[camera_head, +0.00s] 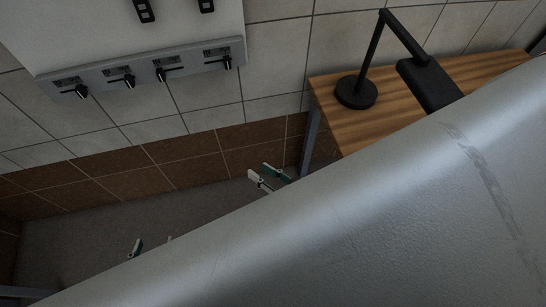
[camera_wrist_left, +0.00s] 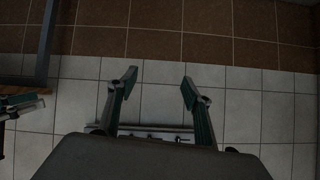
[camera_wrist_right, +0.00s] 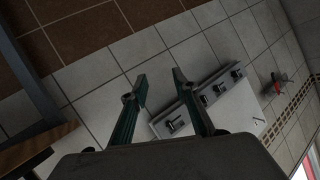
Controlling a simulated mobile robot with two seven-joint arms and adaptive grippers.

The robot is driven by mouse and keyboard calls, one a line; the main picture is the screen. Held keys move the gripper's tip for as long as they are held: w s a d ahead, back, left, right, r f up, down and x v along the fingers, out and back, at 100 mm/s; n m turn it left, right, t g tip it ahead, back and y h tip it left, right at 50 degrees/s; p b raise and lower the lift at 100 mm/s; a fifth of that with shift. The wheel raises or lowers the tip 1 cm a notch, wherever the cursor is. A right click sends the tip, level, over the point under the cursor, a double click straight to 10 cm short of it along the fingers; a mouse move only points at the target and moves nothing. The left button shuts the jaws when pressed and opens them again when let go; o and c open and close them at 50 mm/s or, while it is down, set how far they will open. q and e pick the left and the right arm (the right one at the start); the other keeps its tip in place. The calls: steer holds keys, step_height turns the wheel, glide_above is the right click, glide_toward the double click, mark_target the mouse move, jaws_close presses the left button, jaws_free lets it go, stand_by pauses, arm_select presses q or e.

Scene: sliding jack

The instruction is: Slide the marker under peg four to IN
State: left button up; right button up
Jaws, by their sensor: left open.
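A grey strip (camera_head: 190,66) on the wall carries a row of several black sliding markers with small labels, too small to read. The rightmost marker (camera_head: 227,62) and leftmost marker (camera_head: 81,91) look alike. The strip also shows in the left wrist view (camera_wrist_left: 128,127) and the right wrist view (camera_wrist_right: 222,76). Two black fittings (camera_head: 144,10) sit on the white panel above it. My left gripper (camera_head: 152,243) is open and empty, low and apart from the strip. My right gripper (camera_head: 265,177) is open and empty, right of the left one and below the strip.
A wooden table (camera_head: 345,117) with a black desk lamp (camera_head: 356,92) stands at the right. A large smooth grey surface hides the lower right of the head view. Room before the strip is clear.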

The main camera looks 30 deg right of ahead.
steer(key=shift+n+g+h, duration=0.5)
steer(key=shift+n+g, duration=0.1)
steer(key=shift+n, duration=0.3)
steer(key=shift+s+d+f, duration=0.5)
steer(key=shift+s+f, duration=0.15)
steer(key=shift+f, duration=0.1)
steer(key=shift+s+d+f, duration=0.5)
steer(key=shift+s+f, duration=0.1)
steer(key=shift+f, duration=0.1)
